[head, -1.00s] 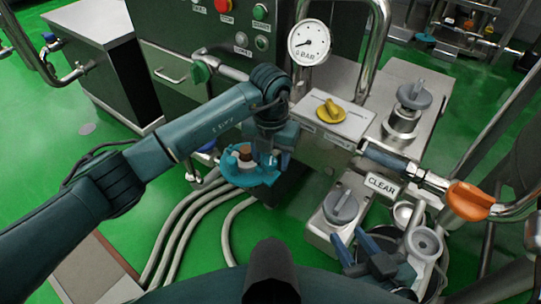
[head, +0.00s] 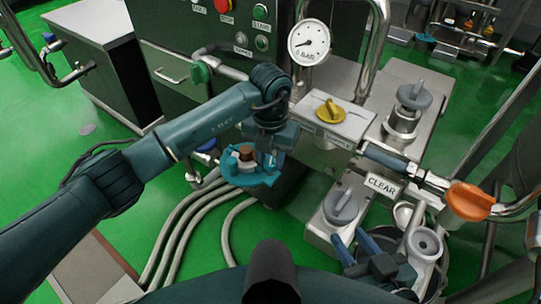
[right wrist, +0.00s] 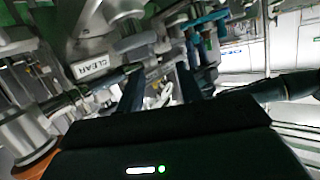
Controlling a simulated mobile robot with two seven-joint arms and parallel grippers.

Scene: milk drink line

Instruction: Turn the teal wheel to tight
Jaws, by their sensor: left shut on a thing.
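The teal wheel (head: 238,178) is at the centre left of the head view, with a brown and white hub in its middle. My left gripper (head: 268,160) is shut on the wheel's rim at its right side, and the fingertips are partly hidden by the arm's wrist. How tight the wheel is cannot be told. My right gripper (head: 358,248) hangs low at the right of the head view. Its fingers are apart and nothing shows between them in the right wrist view (right wrist: 160,92).
A gauge (head: 310,42), a yellow knob (head: 331,112) and a CLEAR label (head: 382,185) are right of the wheel. An orange-handled valve (head: 470,202) is further right. Grey hoses (head: 190,220) run across the green floor below the wheel.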

